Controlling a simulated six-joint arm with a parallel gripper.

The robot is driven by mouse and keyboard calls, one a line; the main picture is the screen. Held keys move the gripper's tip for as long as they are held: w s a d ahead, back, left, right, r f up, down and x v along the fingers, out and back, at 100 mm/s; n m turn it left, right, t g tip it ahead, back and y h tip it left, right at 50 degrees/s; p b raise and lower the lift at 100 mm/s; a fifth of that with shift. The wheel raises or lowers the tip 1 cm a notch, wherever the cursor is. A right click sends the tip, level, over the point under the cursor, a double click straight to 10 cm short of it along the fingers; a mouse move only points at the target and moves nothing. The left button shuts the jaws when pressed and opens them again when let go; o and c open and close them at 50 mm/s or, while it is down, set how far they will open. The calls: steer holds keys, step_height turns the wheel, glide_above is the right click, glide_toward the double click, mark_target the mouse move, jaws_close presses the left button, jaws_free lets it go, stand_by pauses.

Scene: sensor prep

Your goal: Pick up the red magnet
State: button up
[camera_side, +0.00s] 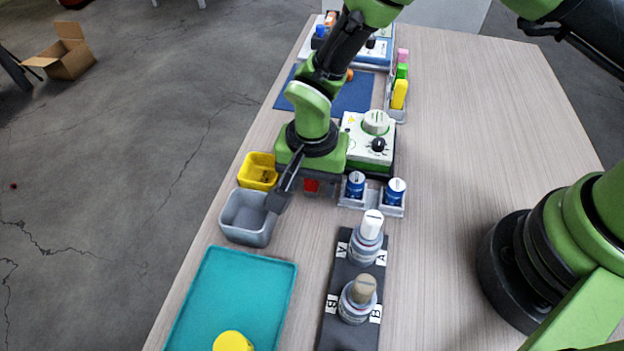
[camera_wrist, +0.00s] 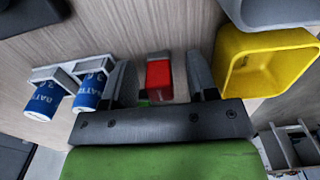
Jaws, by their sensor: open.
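The red magnet (camera_side: 311,186) is a small red block on the table, mostly hidden behind my gripper in the side view. In the wrist view the red magnet (camera_wrist: 159,72) shows clearly between the two fingers, with a gap to each. My gripper (camera_wrist: 161,86) is open, pointing down, with one finger on each side of the magnet. In the side view my gripper (camera_side: 303,194) is low over the table, with one dark finger beside the grey bin; the other finger is mostly hidden. A small green bit (camera_wrist: 143,102) shows by the magnet's near end.
A yellow bin (camera_side: 243,181) and a grey bin (camera_side: 233,227) stand close on the left. Two blue batteries (camera_side: 395,188) in white holders stand close on the right. A white device (camera_side: 355,130) is behind. Bottles on a dark strip (camera_side: 341,297) and a teal tray (camera_side: 255,280) are in front.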

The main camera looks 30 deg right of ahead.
steer(key=shift+f, duration=0.15)
jaws_close()
step_height(320, 180, up, 10)
steer(key=shift+r, duration=0.1)
stand_by(0.5)
